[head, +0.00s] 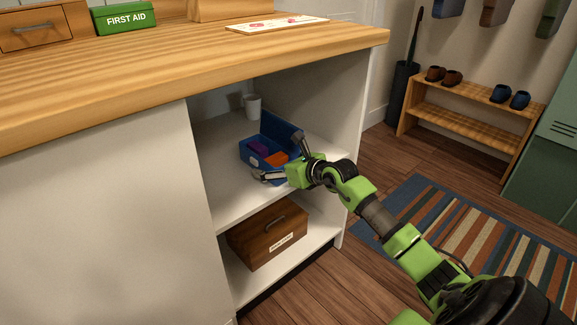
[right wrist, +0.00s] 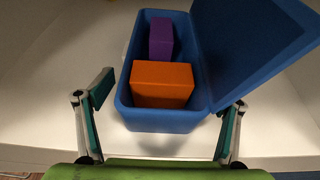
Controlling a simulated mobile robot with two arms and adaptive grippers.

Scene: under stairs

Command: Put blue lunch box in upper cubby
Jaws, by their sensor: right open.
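The blue lunch box (head: 258,157) sits on the upper shelf (head: 232,196) of the open cubby under the wooden counter. Its lid (head: 281,132) stands open, and a purple block (head: 257,146) and an orange block (head: 276,159) lie inside. My right gripper (head: 279,160) is at the near right end of the box. In the right wrist view the lunch box (right wrist: 160,120) lies ahead, its near end between the spread fingers of my right gripper (right wrist: 162,105). The fingers appear apart from its sides. My left gripper is not in view.
A white cup (head: 252,105) stands behind the box on the same shelf. A wooden drawer box (head: 268,236) is on the lower shelf. The counter edge (head: 200,90) overhangs the cubby. A shoe bench (head: 470,112) and a striped rug (head: 470,240) are at the right.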

